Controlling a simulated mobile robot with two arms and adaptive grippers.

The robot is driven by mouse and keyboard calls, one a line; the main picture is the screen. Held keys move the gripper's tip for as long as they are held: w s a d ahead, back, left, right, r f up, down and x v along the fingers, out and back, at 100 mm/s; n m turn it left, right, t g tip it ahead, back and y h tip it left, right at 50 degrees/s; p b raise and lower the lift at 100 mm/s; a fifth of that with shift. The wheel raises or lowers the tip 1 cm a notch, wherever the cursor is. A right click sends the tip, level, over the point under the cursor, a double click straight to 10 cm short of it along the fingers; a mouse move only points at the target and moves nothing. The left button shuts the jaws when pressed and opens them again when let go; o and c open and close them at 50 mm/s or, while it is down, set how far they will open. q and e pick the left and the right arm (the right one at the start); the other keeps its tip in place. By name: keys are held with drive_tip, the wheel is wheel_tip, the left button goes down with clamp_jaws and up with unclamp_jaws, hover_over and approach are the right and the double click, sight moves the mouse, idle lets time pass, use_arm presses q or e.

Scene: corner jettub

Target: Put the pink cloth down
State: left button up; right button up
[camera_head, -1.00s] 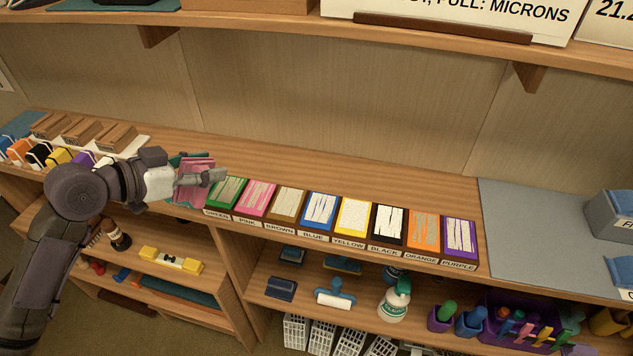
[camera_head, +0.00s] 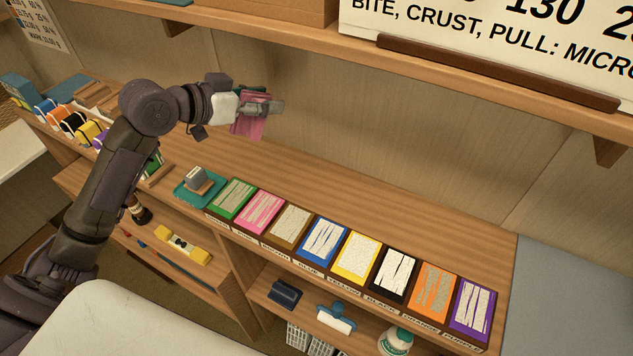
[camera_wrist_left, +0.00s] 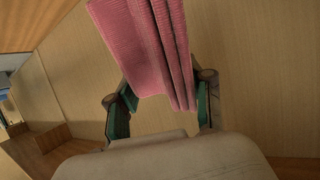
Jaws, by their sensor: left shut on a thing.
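The pink cloth (camera_head: 248,126) hangs from my left gripper (camera_head: 272,106), above the wooden counter near the back wall. My left gripper is shut on it. In the left wrist view the cloth (camera_wrist_left: 150,45) is folded in pleats and spreads out past the fingers of the left gripper (camera_wrist_left: 160,108). The cloth is clear of the counter. A pink-framed card (camera_head: 260,212) lies in the row of coloured cards on the counter, below and near the cloth. My right gripper is not in view.
A teal tray (camera_head: 181,194) with a grey block (camera_head: 196,176) stands left of the green card (camera_head: 233,198). Counter behind the cards is bare. A shelf (camera_head: 290,42) overhangs at the back. A grey mat (camera_head: 560,300) lies at right.

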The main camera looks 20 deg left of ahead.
use_arm(q)
drive_tip(key=a+f, duration=0.3)
drive_tip(key=a, duration=0.1)
drive_tip(key=a+f+p, duration=0.1)
drive_tip(key=a+f, duration=0.2)
drive_tip(key=a, duration=0.1)
drive_tip(key=s+a+f+p, duration=0.1)
drive_tip(key=a+f, duration=0.3)
drive_tip(key=shift+f, duration=0.5)
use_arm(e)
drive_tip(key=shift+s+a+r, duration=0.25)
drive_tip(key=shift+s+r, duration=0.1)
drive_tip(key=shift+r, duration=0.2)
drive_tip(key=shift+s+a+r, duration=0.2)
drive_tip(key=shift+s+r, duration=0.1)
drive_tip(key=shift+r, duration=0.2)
use_arm(q)
drive_tip(key=shift+d+f, duration=0.1)
drive_tip(key=o, duration=1.1)
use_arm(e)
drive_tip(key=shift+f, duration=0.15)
